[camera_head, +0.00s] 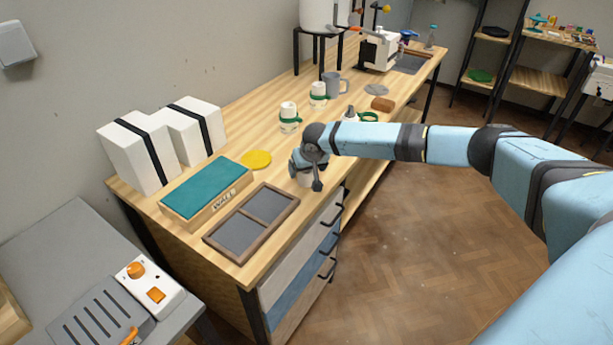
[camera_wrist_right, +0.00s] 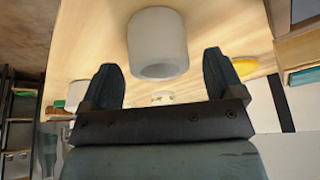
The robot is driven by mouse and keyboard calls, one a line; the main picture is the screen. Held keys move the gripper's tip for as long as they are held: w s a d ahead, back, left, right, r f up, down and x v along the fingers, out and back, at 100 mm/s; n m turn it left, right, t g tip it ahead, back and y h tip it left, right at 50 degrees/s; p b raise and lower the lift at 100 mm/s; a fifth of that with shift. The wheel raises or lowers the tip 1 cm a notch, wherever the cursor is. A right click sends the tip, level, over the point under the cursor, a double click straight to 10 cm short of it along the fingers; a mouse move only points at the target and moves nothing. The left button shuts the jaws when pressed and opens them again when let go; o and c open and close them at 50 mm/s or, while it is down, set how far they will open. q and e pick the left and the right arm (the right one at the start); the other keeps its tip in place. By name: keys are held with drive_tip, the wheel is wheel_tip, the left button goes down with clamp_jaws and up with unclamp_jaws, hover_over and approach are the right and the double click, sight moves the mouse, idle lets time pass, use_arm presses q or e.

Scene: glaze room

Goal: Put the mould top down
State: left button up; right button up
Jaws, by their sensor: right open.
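My right gripper (camera_head: 308,175) is low over the front edge of the wooden bench, seen partly from behind in the head view. In the right wrist view its two fingers (camera_wrist_right: 162,75) stand apart. A white hollow cylinder (camera_wrist_right: 157,38) stands on the bench just ahead of and between the fingertips, with a gap on each side. In the head view it is mostly hidden by the gripper. I cannot tell whether it is the mould top. Two white blocks with black straps (camera_head: 140,152) (camera_head: 192,128) stand at the wall. My left gripper is not in view.
On the bench (camera_head: 240,118) are a teal-topped board (camera_head: 205,187), a framed grey tray (camera_head: 252,222), a yellow disc (camera_head: 257,160), white cups with green bands (camera_head: 289,118) (camera_head: 318,93) and a grey mug (camera_head: 335,85). Drawer handles (camera_head: 327,268) stick out in front.

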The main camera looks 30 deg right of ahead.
drive_tip(key=shift+w+d+f, duration=0.1)
drive_tip(key=shift+w+f, duration=0.15)
drive_tip(key=shift+f, duration=0.4)
drive_tip(key=c, duration=1.1)
drive_tip(key=shift+r, duration=0.1)
